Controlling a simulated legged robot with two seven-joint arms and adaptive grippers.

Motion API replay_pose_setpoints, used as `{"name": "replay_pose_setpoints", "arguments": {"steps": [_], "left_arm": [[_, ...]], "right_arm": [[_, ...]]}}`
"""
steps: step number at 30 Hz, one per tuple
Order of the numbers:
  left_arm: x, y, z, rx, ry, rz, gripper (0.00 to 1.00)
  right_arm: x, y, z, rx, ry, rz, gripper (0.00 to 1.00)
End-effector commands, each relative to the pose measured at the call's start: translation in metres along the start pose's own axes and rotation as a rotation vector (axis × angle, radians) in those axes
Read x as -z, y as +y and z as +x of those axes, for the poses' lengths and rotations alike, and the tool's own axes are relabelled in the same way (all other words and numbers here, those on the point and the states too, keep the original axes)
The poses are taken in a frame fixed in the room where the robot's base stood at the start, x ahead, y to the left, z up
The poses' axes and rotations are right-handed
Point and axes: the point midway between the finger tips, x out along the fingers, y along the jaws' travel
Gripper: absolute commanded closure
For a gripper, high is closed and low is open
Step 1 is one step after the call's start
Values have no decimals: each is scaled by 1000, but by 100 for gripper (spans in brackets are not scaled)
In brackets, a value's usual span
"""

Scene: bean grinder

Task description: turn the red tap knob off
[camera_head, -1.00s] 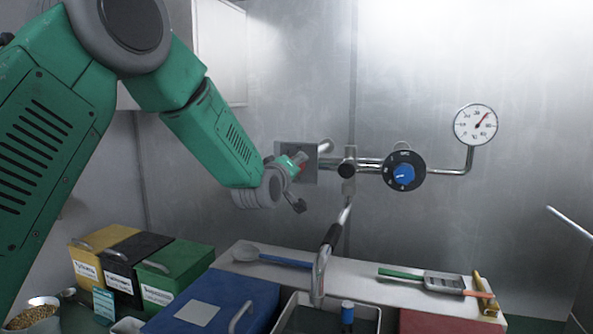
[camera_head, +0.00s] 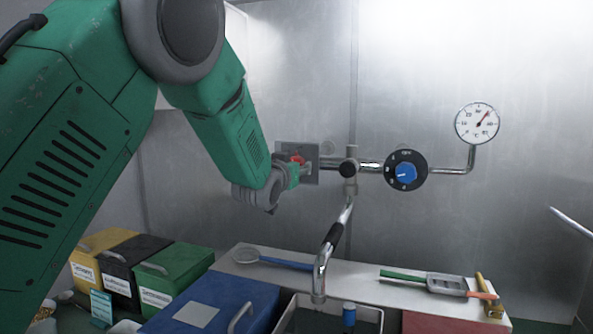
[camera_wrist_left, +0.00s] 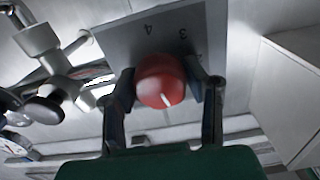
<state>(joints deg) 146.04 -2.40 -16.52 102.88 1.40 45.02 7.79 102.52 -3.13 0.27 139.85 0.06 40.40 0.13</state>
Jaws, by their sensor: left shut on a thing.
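The red tap knob (camera_head: 297,160) sits on a grey square wall plate (camera_head: 318,172), partly hidden behind my left gripper (camera_head: 293,171) in the head view. In the left wrist view the red knob (camera_wrist_left: 161,80) is round with a white pointer line, and the plate (camera_wrist_left: 130,30) shows the digits 4 and 3. My left gripper (camera_wrist_left: 165,90) has one finger on each side of the knob and is shut on it. The pointer line is toward the bottom of that picture, slightly right. My right gripper is not in view.
Pipes run right from the plate to a black dial with a blue centre (camera_head: 406,171) and a round gauge (camera_head: 477,123). A faucet spout (camera_head: 321,270) hangs over the sink. Lidded boxes (camera_head: 176,268) stand lower left. Utensils lie on the white ledge (camera_head: 350,278).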

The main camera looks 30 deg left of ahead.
Motion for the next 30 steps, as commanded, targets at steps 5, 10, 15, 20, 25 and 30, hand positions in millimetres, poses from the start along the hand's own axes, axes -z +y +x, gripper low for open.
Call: {"name": "replay_pose_setpoints", "arguments": {"steps": [5,10,15,20,25,30], "left_arm": [[1,1,0,-1,4,115,89],[2,1,1,-1,6,186,89],[3,2,1,-2,7,225,89],[3,2,1,-2,8,238,89],[4,2,1,-2,9,239,89],[4,1,1,-2,10,239,57]], "right_arm": [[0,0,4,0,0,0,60],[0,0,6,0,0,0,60],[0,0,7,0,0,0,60],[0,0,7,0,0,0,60],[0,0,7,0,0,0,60],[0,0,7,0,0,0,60]]}}
